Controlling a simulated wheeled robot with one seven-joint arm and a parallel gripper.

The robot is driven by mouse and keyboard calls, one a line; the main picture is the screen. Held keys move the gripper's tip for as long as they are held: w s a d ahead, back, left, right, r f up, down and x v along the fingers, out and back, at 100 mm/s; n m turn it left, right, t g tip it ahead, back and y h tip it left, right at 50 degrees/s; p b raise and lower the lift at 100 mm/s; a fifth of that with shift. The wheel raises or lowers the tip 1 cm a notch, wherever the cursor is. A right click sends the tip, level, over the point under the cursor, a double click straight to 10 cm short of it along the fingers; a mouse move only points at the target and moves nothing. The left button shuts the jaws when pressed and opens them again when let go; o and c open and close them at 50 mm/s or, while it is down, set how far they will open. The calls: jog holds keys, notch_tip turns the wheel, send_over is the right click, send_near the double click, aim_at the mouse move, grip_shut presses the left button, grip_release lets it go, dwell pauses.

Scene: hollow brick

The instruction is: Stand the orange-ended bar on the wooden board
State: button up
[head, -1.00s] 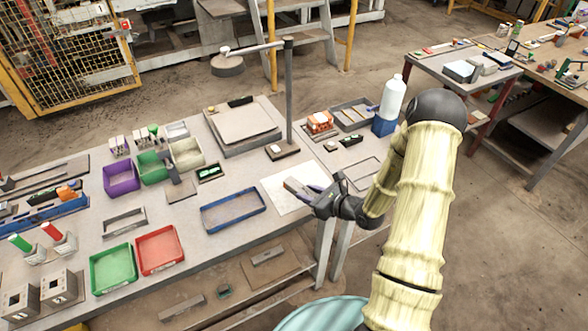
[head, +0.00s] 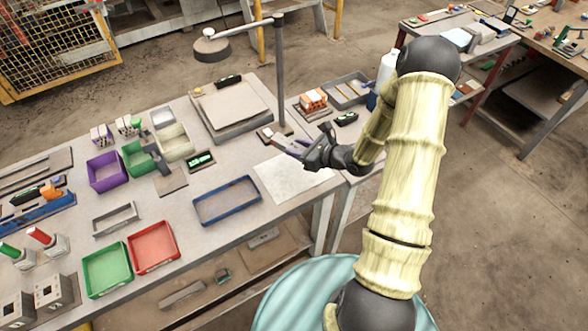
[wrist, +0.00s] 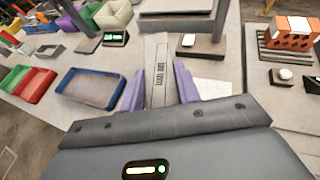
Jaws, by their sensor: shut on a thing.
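My gripper (wrist: 159,90) has purple fingers and is shut on a flat grey bar (wrist: 157,62) with dark markings. In the wrist view the bar points away from me, and no orange shows on its visible part.
A lamp post (head: 279,75) stands close beyond the gripper. A blue tray (head: 227,201) lies left of the sheet. An orange hollow brick (head: 313,101) and a white bottle (head: 388,68) are beyond. Green (head: 107,270) and red (head: 153,246) trays are at front left.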

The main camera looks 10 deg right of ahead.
jog(key=p, duration=0.1)
send_over(298, 173)
jog(key=shift+a+f, duration=0.15)
jog(key=shift+f, duration=2.5)
notch_tip(298, 173, down, 4)
jog(key=shift+w+r+p, duration=0.1)
jog(key=shift+r+p, duration=0.15)
jog(key=shift+p, duration=0.25)
jog(key=shift+a+f, duration=0.2)
jog(key=shift+f, duration=0.2)
jog(key=shift+d, duration=0.3)
jog(key=o, duration=0.8)
jog(key=shift+d+f, duration=0.1)
jog(key=shift+f, duration=0.05)
jog(key=o, duration=0.3)
jog(key=shift+s, duration=0.2)
jog(key=shift+o, duration=0.3)
